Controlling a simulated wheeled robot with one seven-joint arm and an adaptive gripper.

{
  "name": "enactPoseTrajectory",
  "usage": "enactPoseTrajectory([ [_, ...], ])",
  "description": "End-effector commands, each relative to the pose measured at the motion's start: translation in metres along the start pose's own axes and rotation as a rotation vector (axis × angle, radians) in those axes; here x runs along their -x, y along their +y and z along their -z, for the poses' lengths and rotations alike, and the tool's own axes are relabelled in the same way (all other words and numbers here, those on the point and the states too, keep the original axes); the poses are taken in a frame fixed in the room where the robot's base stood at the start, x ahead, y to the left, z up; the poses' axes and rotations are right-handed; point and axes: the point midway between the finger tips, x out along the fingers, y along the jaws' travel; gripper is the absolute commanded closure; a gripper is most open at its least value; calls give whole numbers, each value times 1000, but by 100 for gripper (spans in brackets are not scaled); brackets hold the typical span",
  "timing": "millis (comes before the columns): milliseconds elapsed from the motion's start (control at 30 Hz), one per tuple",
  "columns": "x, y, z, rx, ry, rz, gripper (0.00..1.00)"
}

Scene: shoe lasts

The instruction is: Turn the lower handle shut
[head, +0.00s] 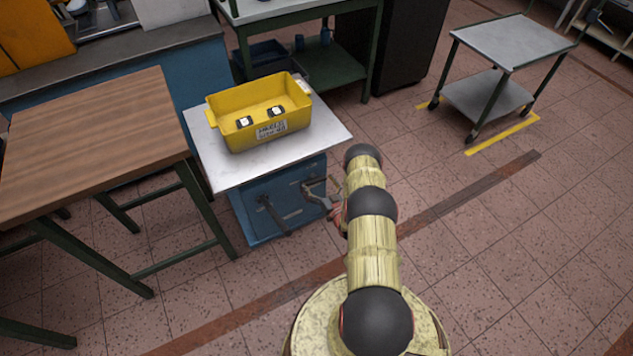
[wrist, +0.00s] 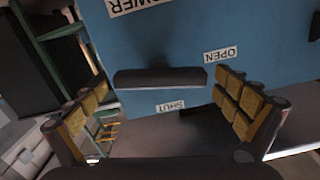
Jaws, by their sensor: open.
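The lower handle (wrist: 160,78) is a dark bar on a blue panel (wrist: 250,30), lying level across the middle of the wrist view. A label reading OPEN (wrist: 221,54) sits by its right end and SHUT (wrist: 170,105) sits below it. An upside-down label (wrist: 140,5) at the top, partly cut off, appears to read LOWER. In the head view a dark handle (head: 274,216) shows on the blue cabinet's front. My gripper (head: 318,195) is open, to the right of this handle. In the wrist view its padded fingers stand either side of the bar, with no contact visible.
A yellow bin (head: 270,137) with small items stands on the cabinet's white top (head: 325,140). A wooden table (head: 90,130) is close on the left. A grey cart (head: 510,42) stands at the back right. Floor (head: 500,230) on the right is clear.

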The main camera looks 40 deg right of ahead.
Motion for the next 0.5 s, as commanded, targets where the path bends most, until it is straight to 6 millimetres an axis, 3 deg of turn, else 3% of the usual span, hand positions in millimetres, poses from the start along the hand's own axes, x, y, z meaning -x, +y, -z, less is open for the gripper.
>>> enactPoseTrajectory([
  [500, 0, 0, 0, 0, 0, 0, 28],
])
